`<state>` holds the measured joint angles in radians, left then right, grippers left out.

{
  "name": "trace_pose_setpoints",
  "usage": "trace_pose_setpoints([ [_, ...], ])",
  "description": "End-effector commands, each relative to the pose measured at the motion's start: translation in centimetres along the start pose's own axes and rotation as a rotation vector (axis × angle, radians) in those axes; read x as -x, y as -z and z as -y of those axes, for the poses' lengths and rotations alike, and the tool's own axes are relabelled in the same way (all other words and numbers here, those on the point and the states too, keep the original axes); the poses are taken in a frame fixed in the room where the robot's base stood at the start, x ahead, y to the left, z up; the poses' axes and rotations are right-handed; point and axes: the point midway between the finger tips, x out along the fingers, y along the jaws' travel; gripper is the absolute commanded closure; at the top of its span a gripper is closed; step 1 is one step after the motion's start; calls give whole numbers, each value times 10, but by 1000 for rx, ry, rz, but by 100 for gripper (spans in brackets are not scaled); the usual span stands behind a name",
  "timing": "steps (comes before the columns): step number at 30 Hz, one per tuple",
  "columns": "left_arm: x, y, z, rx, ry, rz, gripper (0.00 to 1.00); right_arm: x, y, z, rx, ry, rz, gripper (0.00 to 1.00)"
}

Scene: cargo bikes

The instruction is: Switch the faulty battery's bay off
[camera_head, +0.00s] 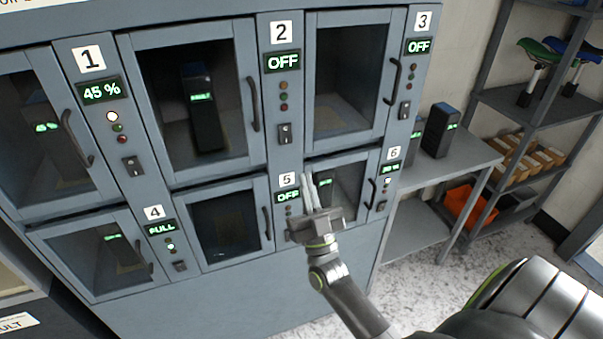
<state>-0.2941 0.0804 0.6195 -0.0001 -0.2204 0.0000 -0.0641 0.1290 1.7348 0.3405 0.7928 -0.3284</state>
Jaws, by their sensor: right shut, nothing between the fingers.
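A grey charging cabinet (230,290) has glass-doored bays with numbered panels. Panel 1 (101,90) reads 45 %. Panel 2 (283,62) reads OFF, with a black rocker switch (285,134) below. A dark battery (203,110) with a small green display, too small to read surely, stands behind the upper middle door. Panel 3 (419,46) and panel 5 (288,196) read OFF; panel 4 (161,227) reads FULL. Panel 6 (390,169) shows an unclear percentage. My right gripper (308,177) is shut and empty, fingers upward before panel 5 and the lower right door, hiding panel 5's lower part. My left gripper is out of view.
Door handles (253,104) stick out from the cabinet. Right of it, a grey table (455,160) bears dark batteries (440,130). A shelf unit (520,105) with bike saddles, cartons and an orange bin (464,204) stands farther right. Speckled floor shows between.

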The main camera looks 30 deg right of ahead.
Motion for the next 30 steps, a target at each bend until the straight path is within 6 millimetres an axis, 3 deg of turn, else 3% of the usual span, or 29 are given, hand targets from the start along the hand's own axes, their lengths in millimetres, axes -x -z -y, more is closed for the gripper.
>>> trace_pose_setpoints([
  [3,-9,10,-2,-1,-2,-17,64,16,2,0,-1,-1,0,100],
  [6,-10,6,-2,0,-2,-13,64,21,4,0,-1,0,1,100],
  [12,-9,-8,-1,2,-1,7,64,22,5,0,-1,0,0,100],
  [24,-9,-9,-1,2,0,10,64,22,4,0,-1,0,1,100],
  [27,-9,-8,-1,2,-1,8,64,28,-6,1,3,9,38,100],
  [30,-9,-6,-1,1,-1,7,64,48,-39,3,14,39,157,100],
])
